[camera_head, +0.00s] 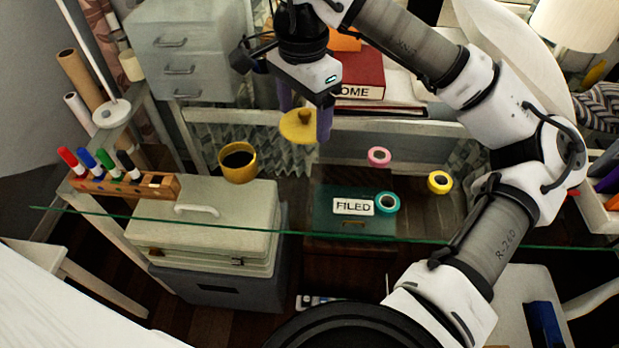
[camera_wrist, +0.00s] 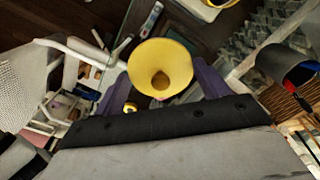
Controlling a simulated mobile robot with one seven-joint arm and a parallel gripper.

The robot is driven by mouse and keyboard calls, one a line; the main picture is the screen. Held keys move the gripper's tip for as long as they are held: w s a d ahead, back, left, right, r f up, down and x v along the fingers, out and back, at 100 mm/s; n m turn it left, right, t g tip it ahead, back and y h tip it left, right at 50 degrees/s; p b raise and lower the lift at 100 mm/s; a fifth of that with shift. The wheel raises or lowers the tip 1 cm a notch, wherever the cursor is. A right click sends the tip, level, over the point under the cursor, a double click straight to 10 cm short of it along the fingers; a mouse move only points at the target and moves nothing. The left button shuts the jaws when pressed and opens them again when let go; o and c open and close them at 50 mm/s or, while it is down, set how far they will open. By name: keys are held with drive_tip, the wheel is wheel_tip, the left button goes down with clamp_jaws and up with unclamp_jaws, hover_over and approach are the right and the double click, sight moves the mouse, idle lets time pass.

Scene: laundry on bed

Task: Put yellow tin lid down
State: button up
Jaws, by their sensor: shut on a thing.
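The yellow tin lid (camera_head: 293,131) is a round disc with a knob on top. My gripper (camera_head: 304,117) has its purple fingers shut on it and holds it above the glass desk. In the wrist view the lid (camera_wrist: 160,57) shows between the fingers of my gripper (camera_wrist: 161,78), with the knob toward the camera. An open yellow tin (camera_head: 238,172) with a dark inside stands upright on the glass, left of and nearer than the lid. The exact contact of the fingers on the knob is hard to see.
A wooden marker holder (camera_head: 125,184) stands at the left of the glass desk (camera_head: 270,236). Pink (camera_head: 379,156), teal (camera_head: 387,204) and yellow (camera_head: 440,182) tape rolls lie to the right. A red book (camera_head: 355,72) is behind. Bare glass shows between the tin and the tapes.

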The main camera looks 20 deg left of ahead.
sight(305, 194)
wheel_tip(305, 194, down, 19)
drive_tip(key=p, duration=0.2)
drive_tip(key=shift+s+p, duration=0.1)
drive_tip(key=shift+p, duration=0.2)
drive_tip(key=shift+f+b, duration=0.1)
drive_tip(key=shift+b, duration=0.2)
drive_tip(key=o, duration=1)
drive_tip(key=shift+c, duration=0.2)
drive_tip(key=shift+r+p, duration=0.35)
drive_tip(key=shift+p, duration=0.15)
wheel_tip(305, 194, up, 12)
drive_tip(key=b, duration=0.3)
drive_tip(key=shift+f, duration=0.15)
